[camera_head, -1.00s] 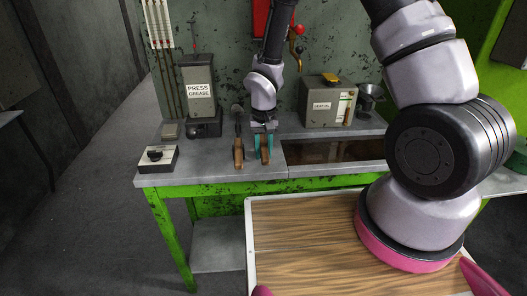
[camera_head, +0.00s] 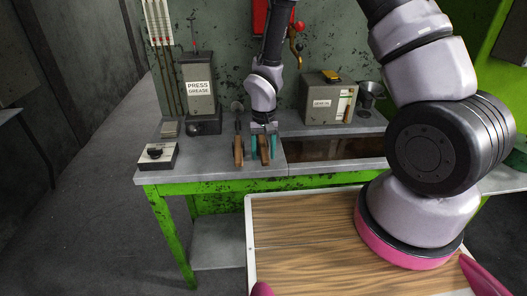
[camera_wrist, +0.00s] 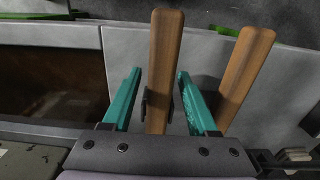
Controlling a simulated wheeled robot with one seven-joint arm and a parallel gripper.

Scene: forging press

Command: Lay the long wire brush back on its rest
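A wooden handle (camera_wrist: 163,62), likely the long wire brush's, lies between my gripper's teal fingers (camera_wrist: 158,102) in the wrist view. The fingers are open, with a gap on both sides of the handle. Small dark prongs (camera_wrist: 146,106) show close beside the handle, perhaps its rest. The bristle end is hidden under my gripper. In the head view the handle (camera_head: 264,150) points toward the bench's front edge, below my gripper (camera_head: 263,146). A second wooden handle (camera_wrist: 246,72) lies just beside it, left of it in the head view (camera_head: 238,152).
The grey bench (camera_head: 205,168) has a sunken dark bay (camera_head: 335,149) right of the handles. A press grease box (camera_head: 199,88), a switch box (camera_head: 157,156) and another grey box (camera_head: 325,101) stand around. Bare bench top lies left of the handles.

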